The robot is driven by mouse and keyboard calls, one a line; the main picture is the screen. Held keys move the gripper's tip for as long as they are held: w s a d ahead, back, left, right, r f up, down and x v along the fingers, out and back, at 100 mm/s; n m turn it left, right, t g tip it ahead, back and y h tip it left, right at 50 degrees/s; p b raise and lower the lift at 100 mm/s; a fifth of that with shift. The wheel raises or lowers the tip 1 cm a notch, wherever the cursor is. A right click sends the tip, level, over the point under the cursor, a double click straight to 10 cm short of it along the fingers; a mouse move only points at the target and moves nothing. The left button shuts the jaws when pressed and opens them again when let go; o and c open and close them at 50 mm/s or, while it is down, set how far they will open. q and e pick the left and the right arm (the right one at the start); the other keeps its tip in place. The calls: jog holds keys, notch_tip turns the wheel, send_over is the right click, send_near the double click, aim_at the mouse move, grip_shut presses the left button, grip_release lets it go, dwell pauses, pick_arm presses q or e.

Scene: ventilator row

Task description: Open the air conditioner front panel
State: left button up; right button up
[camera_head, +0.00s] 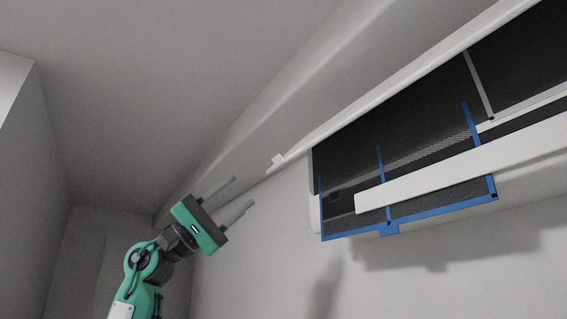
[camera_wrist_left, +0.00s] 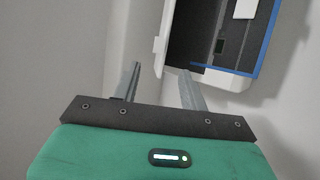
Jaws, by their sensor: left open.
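The air conditioner (camera_head: 318,222) hangs high on the wall at the right of the head view. Its white front panel (camera_head: 400,78) is swung up and stands away from the body, with dark filters (camera_head: 400,130) and blue frame parts bared beneath it. The panel's near edge and the opened body (camera_wrist_left: 215,40) also show at the top of the left wrist view. My left gripper (camera_head: 240,194) is open and empty, left of and below the panel's left end, apart from it. My right gripper is not in view.
A white louvre strip (camera_head: 460,163) crosses the lower front of the unit. The ceiling (camera_head: 150,80) is close above the raised panel. The wall (camera_head: 270,260) below the unit is bare, and there is free room around my left gripper.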

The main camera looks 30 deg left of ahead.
aim_at(276, 160)
pick_arm(q)
jog(key=p+x, duration=0.6)
jog(key=x, duration=0.6)
jog(key=shift+r+p, duration=0.3)
jog(key=shift+p, duration=0.1)
jog(key=shift+p+x, duration=0.35)
jog(key=shift+x, duration=0.45)
jog(key=shift+d+f, duration=0.1)
jog(key=shift+f, duration=0.05)
grip_shut()
